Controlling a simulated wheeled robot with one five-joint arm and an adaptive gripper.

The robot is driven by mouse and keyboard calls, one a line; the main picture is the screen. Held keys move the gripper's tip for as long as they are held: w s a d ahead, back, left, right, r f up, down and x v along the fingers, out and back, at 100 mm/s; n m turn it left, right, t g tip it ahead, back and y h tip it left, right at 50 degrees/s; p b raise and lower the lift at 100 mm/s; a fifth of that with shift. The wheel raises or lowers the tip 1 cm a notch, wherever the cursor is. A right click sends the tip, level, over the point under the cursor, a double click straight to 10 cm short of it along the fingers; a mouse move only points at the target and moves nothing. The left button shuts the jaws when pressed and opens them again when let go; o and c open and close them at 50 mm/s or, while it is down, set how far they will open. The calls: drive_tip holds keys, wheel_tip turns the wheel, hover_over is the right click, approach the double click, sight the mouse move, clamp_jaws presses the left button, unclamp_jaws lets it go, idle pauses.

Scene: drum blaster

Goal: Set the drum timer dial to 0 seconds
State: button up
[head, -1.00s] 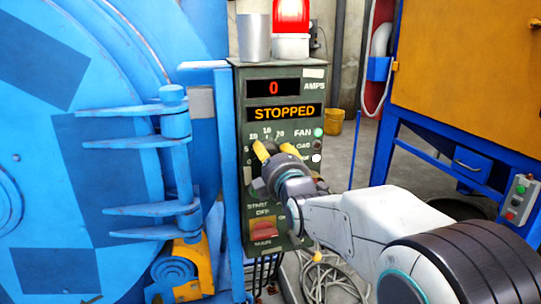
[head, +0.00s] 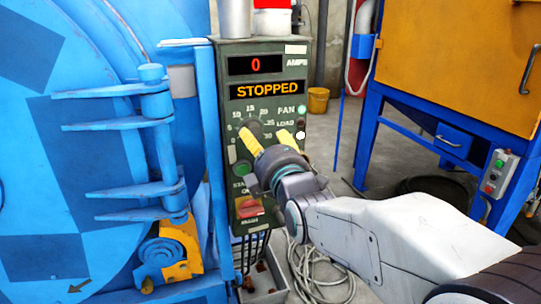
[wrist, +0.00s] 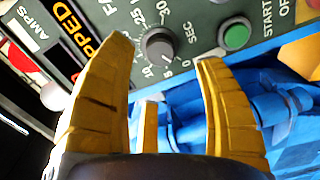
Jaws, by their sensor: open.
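The timer dial (wrist: 158,44) is a round dark knob on the grey-green control panel (head: 290,75), ringed by white numbers and marked SEC. The wrist view shows it between and beyond my fingertips, with a pale mark on its lower part toward the low numbers; the exact setting is hard to read. In the head view the dial (head: 258,128) is partly hidden by a finger. My gripper (head: 262,133) is open, its yellow fingers either side of the dial in the picture; contact cannot be told. The gripper also shows in the wrist view (wrist: 160,50).
A green start button (wrist: 235,35) sits beside the dial, and a red switch (head: 248,208) is lower on the panel. The screen (head: 267,89) reads STOPPED. The blue drum machine (head: 70,130) is left, an orange cabinet (head: 470,70) right, coiled cable (head: 320,275) below.

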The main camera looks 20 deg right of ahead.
drive_tip(key=shift+s, duration=2.55)
